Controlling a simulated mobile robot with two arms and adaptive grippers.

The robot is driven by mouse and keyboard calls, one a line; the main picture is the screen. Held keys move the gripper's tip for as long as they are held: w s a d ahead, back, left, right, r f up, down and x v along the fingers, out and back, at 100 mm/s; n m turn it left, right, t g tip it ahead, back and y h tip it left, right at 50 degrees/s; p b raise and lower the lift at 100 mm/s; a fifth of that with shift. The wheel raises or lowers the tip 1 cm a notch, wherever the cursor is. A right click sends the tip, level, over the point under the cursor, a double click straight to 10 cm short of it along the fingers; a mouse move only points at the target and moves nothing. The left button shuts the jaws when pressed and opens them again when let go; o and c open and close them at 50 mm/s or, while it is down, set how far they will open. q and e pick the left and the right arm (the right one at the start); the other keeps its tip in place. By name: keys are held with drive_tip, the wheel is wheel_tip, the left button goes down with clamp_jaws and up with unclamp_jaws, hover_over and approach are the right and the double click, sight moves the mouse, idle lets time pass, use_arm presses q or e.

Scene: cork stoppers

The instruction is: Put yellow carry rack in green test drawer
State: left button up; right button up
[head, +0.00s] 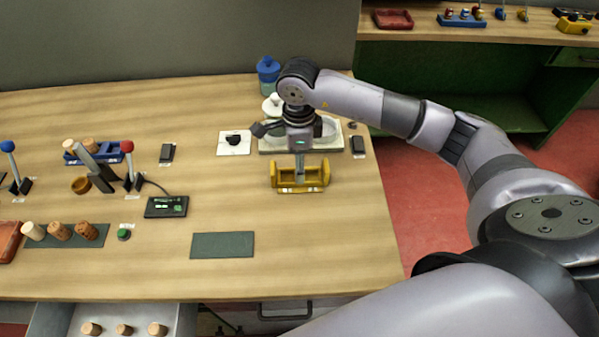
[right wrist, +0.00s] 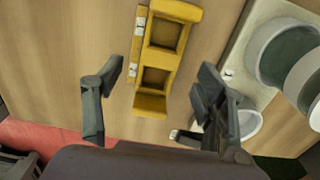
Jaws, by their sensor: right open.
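The yellow carry rack (head: 287,186) stands on the wooden table, right of its middle, in the head view. In the right wrist view the rack (right wrist: 156,76) shows two open compartments and small white labels along one side. My right gripper (head: 300,160) is just above the rack. In the right wrist view its open fingers (right wrist: 160,85) lie on either side of the rack's near end, apart from it, with nothing held. A green drawer front (head: 577,57) shows shut in the green bench at the back right; its inside is hidden. My left gripper is out of view.
A pale tray (head: 273,150) with white vessels stands close behind the rack. A blue-lidded jar (head: 268,75) is further back. A green mat (head: 222,245) lies bare in front. A grey drawer (head: 105,313) with corks stands open at front left. Red floor separates table and bench.

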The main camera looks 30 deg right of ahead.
wheel_tip(320, 180, down, 4)
drive_tip(key=shift+d+f+p, duration=0.1)
drive_tip(key=shift+f+p, duration=0.15)
drive_tip(key=shift+p, duration=0.75)
drive_tip(key=shift+f, duration=0.3)
drive_tip(key=shift+c, duration=0.4)
drive_tip(key=c, duration=1.5)
drive_tip(key=shift+o, duration=0.2)
drive_tip(key=shift+r, duration=0.1)
drive_tip(key=shift+r, duration=0.1)
wheel_tip(320, 180, up, 20)
drive_tip(key=b, duration=0.3)
